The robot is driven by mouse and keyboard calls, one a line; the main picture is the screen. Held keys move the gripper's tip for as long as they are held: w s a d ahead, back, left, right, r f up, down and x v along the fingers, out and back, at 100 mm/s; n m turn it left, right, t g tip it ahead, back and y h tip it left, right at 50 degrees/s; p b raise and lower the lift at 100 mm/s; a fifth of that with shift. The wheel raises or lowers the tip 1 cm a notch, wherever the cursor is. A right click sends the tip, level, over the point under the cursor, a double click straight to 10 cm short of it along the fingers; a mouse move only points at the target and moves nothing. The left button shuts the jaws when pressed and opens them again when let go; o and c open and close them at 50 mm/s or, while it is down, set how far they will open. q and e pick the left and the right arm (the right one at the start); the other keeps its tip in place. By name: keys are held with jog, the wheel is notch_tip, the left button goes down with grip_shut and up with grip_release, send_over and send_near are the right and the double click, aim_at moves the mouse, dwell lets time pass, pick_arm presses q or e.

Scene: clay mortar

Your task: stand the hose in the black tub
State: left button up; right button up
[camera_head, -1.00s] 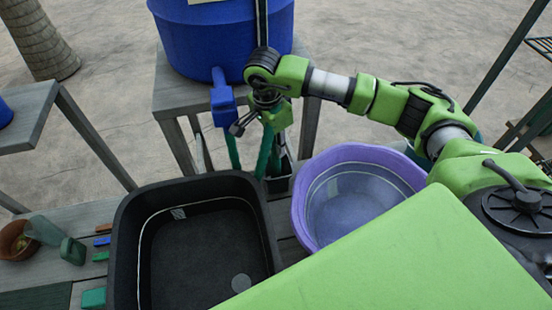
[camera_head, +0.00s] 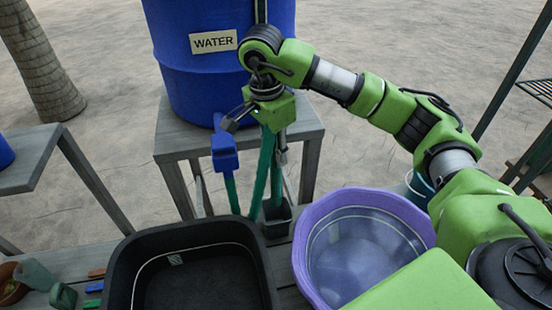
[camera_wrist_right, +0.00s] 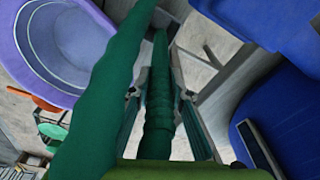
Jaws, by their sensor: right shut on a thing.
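The black tub (camera_head: 125,262) stands on the bench at the front, empty as far as I see. My right gripper (camera_head: 264,130) is above and behind the tub, in front of the blue barrel, shut on the green hose (camera_head: 262,168). The hose hangs down from it toward a small dark pot. In the right wrist view the hose (camera_wrist_right: 160,100) runs between the fingers of my gripper (camera_wrist_right: 160,92), with another green length (camera_wrist_right: 98,90) beside it. The hose's lower course is partly hidden. My left gripper is not in view.
The blue water barrel (camera_head: 185,75) stands on a wooden stand (camera_head: 180,135). Its blue tap (camera_head: 224,152) is left of my gripper. A purple basin (camera_head: 425,225) stands right of the tub. Small tools (camera_head: 94,287) lie at the left.

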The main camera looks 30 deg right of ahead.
notch_tip(320, 180, up, 7)
jog(key=p, duration=0.4)
jog(key=shift+f, duration=0.2)
dwell(0.8)
